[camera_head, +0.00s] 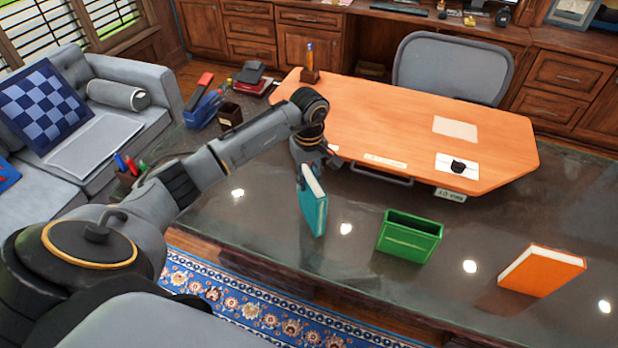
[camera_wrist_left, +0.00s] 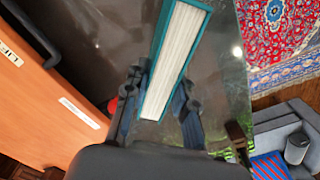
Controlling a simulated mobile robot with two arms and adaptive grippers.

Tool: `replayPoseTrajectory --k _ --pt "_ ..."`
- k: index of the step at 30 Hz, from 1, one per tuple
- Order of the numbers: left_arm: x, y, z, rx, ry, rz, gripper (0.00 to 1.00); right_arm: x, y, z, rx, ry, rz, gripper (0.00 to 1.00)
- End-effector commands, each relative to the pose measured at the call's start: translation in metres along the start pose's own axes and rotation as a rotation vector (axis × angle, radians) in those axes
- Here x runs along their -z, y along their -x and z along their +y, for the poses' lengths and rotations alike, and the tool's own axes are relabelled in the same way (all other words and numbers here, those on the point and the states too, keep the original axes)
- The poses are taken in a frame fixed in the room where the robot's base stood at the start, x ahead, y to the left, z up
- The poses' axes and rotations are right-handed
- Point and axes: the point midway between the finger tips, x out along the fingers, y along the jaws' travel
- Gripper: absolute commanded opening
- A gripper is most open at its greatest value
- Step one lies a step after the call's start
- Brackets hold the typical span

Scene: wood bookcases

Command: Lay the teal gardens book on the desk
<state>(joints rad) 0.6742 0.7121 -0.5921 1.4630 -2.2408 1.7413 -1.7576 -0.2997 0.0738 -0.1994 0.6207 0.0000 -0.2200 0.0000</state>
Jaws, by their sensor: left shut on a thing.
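The teal book (camera_head: 314,212) stands upright, pages up, in the head view over the dark glossy desk (camera_head: 265,225). I cannot tell whether its lower edge touches the desk. My left gripper (camera_head: 314,165) is shut on the book's upper end near the pages. In the left wrist view the book's teal cover edges and white pages (camera_wrist_left: 176,58) lie between the two fingers of the gripper (camera_wrist_left: 163,92). The book's title is not readable. My right gripper is not in view.
A green open box (camera_head: 410,237) and an orange book (camera_head: 541,271) stand to the right on the desk. An orange wooden panel (camera_head: 400,115) with a handle lies behind. Pen cups and a blue stapler (camera_head: 203,108) are at left. Bare desk surrounds the teal book.

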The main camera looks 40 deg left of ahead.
Motion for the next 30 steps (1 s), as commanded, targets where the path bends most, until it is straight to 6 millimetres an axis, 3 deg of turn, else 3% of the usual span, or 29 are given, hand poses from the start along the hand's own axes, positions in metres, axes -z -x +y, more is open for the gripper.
replayPoseTrajectory --k 3,16,17,19,30 --pt "-0.001 -0.009 0.001 -0.002 0.001 -0.002 0.00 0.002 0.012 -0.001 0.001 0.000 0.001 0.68" --pt "0.001 -0.018 0.001 -0.004 0.000 0.002 0.00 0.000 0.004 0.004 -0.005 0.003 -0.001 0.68" --pt "0.000 -0.017 0.001 -0.002 0.000 0.001 0.32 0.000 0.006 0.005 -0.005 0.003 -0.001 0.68" --pt "0.000 -0.017 0.000 -0.002 0.000 0.001 0.46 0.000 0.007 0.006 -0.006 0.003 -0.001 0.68" --pt "0.000 -0.014 0.001 -0.002 0.000 0.000 0.48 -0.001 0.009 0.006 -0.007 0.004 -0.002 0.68"
